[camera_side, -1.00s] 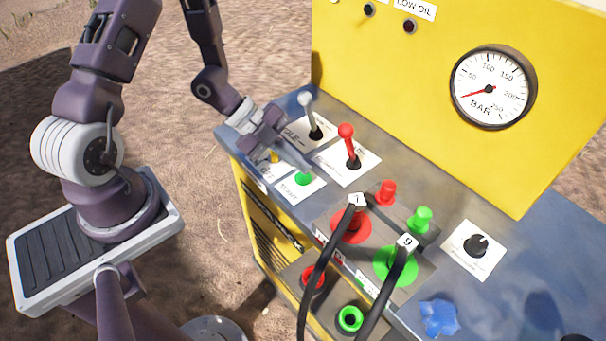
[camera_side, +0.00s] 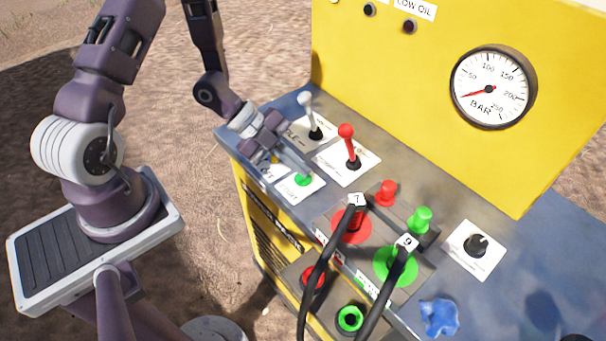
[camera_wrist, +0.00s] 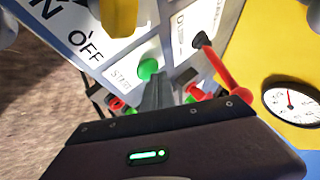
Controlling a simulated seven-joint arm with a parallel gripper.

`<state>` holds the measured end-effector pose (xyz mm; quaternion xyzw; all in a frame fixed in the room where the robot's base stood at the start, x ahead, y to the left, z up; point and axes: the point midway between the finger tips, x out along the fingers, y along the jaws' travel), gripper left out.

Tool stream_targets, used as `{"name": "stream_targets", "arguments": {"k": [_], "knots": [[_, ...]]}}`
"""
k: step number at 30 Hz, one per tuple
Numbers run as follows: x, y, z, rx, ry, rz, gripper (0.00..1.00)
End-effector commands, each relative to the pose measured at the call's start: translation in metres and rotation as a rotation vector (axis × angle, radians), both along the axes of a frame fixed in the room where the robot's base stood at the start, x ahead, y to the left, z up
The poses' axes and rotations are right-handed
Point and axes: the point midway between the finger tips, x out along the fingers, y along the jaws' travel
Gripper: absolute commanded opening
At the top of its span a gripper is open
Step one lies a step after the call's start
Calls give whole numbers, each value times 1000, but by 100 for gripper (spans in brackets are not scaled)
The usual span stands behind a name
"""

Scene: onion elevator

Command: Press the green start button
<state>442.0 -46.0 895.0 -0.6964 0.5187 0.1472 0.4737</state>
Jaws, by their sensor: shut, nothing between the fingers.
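The green start button (camera_side: 303,180) sits on a white label plate near the left end of the blue panel top. In the wrist view my gripper (camera_wrist: 155,82) points at the button. I cannot tell whether the tips touch it.
A grey-knobbed lever (camera_side: 305,99) and a red lever (camera_side: 346,131) stand behind my gripper. A yellow switch (camera_wrist: 119,15) lies beside an OFF label. Black hoses (camera_side: 318,265) and red and green couplings fill the middle. A pressure gauge (camera_side: 493,87) is on the yellow panel.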

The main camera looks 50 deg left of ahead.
Motion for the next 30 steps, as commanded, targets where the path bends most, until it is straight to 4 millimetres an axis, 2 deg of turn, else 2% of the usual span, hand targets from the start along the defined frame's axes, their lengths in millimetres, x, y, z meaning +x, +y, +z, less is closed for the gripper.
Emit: {"name": "stream_targets", "arguments": {"k": [20,30], "knots": [[0,0,-4,1,-1,0,0],[1,1,12,2,-2,0,0]]}}
